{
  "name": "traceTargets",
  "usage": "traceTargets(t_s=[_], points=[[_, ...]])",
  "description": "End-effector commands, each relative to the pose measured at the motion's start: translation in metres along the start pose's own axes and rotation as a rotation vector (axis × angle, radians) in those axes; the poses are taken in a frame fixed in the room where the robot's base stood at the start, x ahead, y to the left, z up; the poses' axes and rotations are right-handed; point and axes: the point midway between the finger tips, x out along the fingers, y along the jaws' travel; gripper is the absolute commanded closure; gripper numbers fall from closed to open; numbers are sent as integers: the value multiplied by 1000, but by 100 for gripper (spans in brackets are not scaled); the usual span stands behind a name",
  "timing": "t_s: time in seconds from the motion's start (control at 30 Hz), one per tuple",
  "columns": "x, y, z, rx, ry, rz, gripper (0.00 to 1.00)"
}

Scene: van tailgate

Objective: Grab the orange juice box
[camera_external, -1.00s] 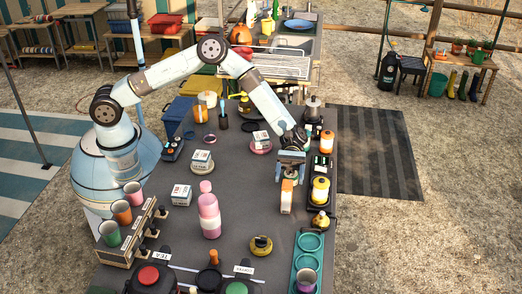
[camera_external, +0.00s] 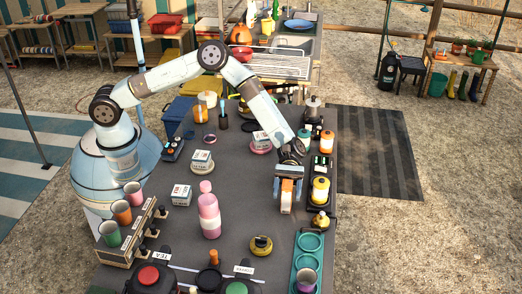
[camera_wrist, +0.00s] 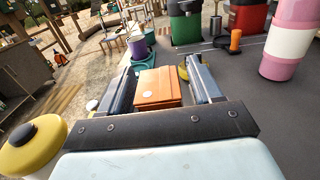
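The orange juice box (camera_external: 287,188), orange and white, stands on the dark table towards its right side. My gripper (camera_external: 287,197) points down over it, with one finger on each side. In the wrist view, the box's orange top (camera_wrist: 158,88) with a small white cap lies between the two fingers of my gripper (camera_wrist: 162,72). The fingers are apart, and a gap shows on the right side of the box. The lower part of the box is partly hidden by the fingers.
A yellow-and-white bottle (camera_external: 321,190) stands on a black tray just right of my gripper. A pink bottle (camera_external: 209,212) stands to the left. A yellow round item (camera_external: 261,245) and a teal holder (camera_external: 310,243) are nearer the front. Bare tabletop lies between them.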

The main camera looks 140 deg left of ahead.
Motion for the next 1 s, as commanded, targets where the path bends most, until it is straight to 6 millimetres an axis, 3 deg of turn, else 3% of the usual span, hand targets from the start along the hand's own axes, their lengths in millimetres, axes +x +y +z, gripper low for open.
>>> traceTargets(t_s=[0.07, 0.57, 0.87, 1.0], points=[[0, 0, 0, 0, 0, 0, 44], [0, 0, 0, 0, 0, 0, 92], [0, 0, 3, 1, 0, 0, 93], [0, 0, 17, 2, 0, 0, 93]])
